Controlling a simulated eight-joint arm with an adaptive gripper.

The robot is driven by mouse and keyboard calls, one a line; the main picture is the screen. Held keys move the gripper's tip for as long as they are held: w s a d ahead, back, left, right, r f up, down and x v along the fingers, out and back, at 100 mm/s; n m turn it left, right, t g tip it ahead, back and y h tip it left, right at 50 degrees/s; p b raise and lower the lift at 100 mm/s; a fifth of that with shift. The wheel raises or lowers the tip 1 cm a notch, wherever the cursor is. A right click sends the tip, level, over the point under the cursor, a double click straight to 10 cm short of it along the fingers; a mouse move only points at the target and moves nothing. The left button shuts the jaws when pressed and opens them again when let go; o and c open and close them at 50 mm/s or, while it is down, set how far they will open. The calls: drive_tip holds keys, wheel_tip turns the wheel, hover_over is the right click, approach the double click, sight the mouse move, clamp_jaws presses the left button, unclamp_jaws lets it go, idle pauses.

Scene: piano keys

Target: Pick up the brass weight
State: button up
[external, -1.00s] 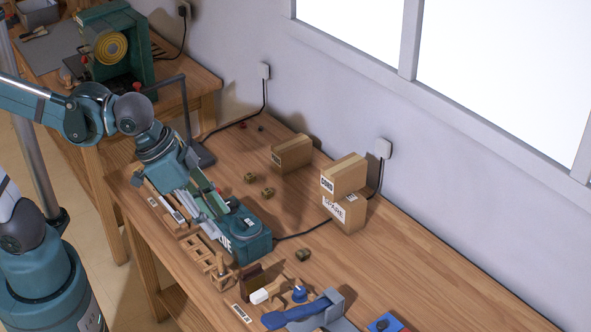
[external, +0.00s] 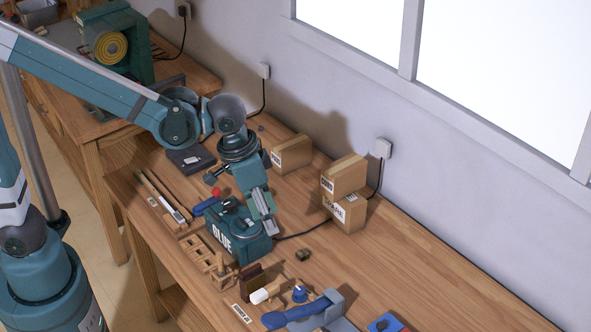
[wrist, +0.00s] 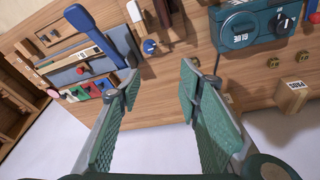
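A small brass-coloured piece (external: 303,254) sits on the bench to the right of the green GLUE box. Two similar brass pieces, (wrist: 274,63) and (wrist: 302,56), lie beside that box in the wrist view; my arm hides them in the external view. I cannot tell which one is the brass weight. My gripper (external: 266,226) hangs over the right side of the GLUE box, pointing down and above the bench. In the wrist view my gripper (wrist: 158,86) has its two green-padded fingers wide apart, with only bare wood between them.
The GLUE box (external: 236,240) stands close beside my gripper. Cardboard boxes (external: 345,175) and (external: 291,154) stand near the wall. A blue-handled tool (external: 290,316) and a wooden rack (external: 207,254) lie along the front edge. The bench right of the boxes is mostly clear.

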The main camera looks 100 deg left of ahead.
drive_tip(key=w+a+f+n+g, duration=0.1)
drive_tip(key=w+a+f+n, duration=0.1)
drive_tip(key=w+a+f, duration=0.45)
drive_tip(key=n+g+b, duration=0.1)
drive_tip(key=g, duration=0.1)
approach(302, 253)
drive_tip(key=shift+s+a+h, duration=0.1)
drive_tip(key=shift+a+h, duration=0.15)
drive_tip(key=shift+h, duration=0.15)
drive_tip(key=shift+a+f, duration=0.2)
drive_tip(key=shift+f, duration=0.25)
drive_tip(key=shift+f, duration=0.1)
drive_tip(key=shift+f, duration=1.2)
drive_tip(key=shift+f+b, duration=0.6)
drive_tip(key=shift+f, duration=2)
drive_tip(key=shift+c, duration=0.6)
